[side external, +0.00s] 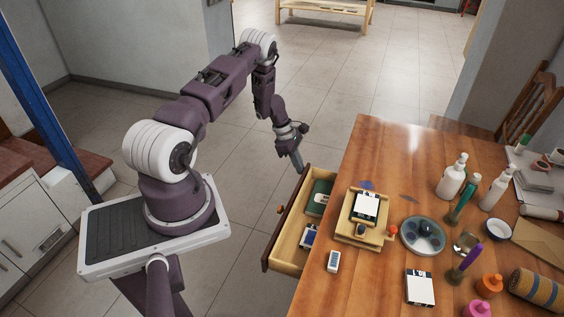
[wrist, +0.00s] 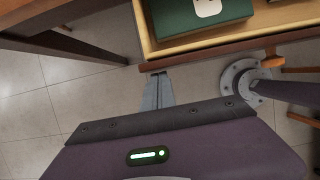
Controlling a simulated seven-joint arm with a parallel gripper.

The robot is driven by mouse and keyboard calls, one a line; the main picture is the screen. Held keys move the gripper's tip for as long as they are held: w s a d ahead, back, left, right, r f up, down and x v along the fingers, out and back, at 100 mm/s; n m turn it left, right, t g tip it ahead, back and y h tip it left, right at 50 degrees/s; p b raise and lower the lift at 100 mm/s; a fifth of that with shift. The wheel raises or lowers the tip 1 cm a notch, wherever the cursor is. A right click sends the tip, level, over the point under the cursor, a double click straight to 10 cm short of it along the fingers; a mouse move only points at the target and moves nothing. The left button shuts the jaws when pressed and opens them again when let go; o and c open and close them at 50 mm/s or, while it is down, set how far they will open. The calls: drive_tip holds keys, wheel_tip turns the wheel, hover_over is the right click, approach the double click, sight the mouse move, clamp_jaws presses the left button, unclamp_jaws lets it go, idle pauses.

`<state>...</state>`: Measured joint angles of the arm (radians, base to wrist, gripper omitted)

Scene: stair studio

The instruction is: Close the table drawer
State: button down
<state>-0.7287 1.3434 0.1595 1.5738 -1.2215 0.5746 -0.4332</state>
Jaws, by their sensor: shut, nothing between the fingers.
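The table drawer (side external: 270,263) is pulled open from the left side of the wooden table (side external: 365,150). It holds a green box (side external: 319,197) and a small dark blue and white item (side external: 309,236). An orange-brown knob (side external: 280,209) is on its front. My gripper (side external: 298,167) is shut and empty, pointing down near the far end of the drawer front. In the wrist view my gripper (wrist: 155,108) is just outside the drawer front (wrist: 205,50), with the green box (wrist: 200,20) inside beyond it. I cannot tell whether the fingers touch the drawer.
The tabletop holds a small wooden stand with a card box (side external: 366,207), a round grey dish (side external: 423,235), white bottles (side external: 452,177), candles and a white remote (side external: 334,261). A wooden chair (side external: 530,110) stands at right.

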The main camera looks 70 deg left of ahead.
sight(323, 172)
drive_tip(key=w+d, duration=0.6)
drive_tip(key=shift+s+a, duration=0.1)
idle(0.4)
drive_tip(key=shift+s+a, duration=1.15)
drive_tip(key=v, duration=1)
drive_tip(key=s+d+f+n+g+h, duration=0.2)
drive_tip(key=s+d+n+h, duration=0.3)
drive_tip(key=s+n, duration=1.1)
drive_tip(key=w+d+f+n, duration=0.1)
drive_tip(key=d+f, duration=0.1)
drive_tip(key=w+d+f+n, duration=0.1)
drive_tip(key=d+f, duration=0.1)
drive_tip(key=f, duration=0.1)
drive_tip(key=w+d+f+n+y, duration=0.1)
drive_tip(key=d+f, duration=0.1)
drive_tip(key=d, duration=0.1)
drive_tip(key=shift+w+f+n, duration=0.25)
drive_tip(key=shift+w+n, duration=0.05)
drive_tip(key=shift+w, duration=0.1)
drive_tip(key=shift+w+d+f, duration=0.1)
drive_tip(key=shift+w+d, duration=0.8)
drive_tip(key=shift+w, duration=0.1)
drive_tip(key=shift+w+d, duration=0.45)
drive_tip(key=shift+w, duration=0.05)
